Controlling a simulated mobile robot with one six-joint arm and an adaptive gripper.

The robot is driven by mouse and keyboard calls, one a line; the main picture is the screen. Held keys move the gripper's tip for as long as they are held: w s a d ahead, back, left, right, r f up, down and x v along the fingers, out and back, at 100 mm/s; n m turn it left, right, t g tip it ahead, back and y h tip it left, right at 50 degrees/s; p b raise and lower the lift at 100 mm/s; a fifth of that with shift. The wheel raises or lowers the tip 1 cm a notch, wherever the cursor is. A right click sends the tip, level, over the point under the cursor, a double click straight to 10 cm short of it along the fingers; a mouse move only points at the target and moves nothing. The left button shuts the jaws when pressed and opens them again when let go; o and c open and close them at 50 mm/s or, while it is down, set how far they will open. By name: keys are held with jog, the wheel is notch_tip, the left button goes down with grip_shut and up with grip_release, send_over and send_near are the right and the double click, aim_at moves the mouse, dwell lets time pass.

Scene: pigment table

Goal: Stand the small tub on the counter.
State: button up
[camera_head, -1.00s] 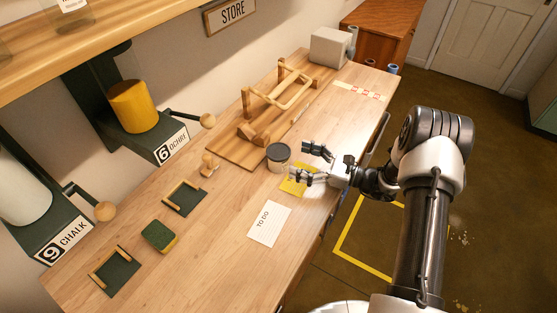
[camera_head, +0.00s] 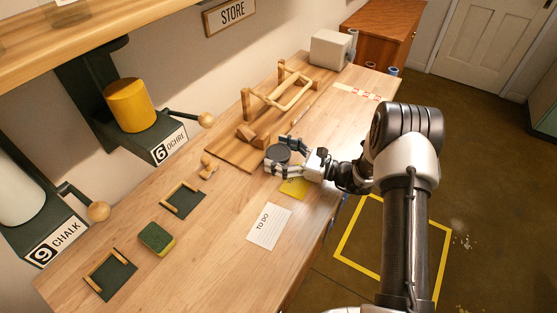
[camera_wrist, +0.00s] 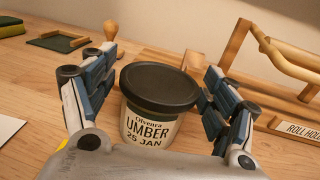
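The small tub (camera_wrist: 150,122) has a dark lid and a cream label reading "UMBER 25 JAN". It stands upright on the wooden counter (camera_head: 215,232). In the head view the tub (camera_head: 278,154) is partly hidden by my gripper (camera_head: 280,156). In the wrist view my gripper (camera_wrist: 158,100) has one finger on each side of the tub. A gap shows between the tub and the left finger; the right finger is close to the lid, and I cannot tell if it touches. The fingers are open around the tub.
A wooden roll holder (camera_head: 280,95) stands just behind the tub. A yellow note (camera_head: 294,188) and a TO DO sheet (camera_head: 268,226) lie nearer the front.

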jog(key=c, duration=1.1)
jog(key=shift+r, duration=0.1)
jog(key=shift+c, duration=0.2)
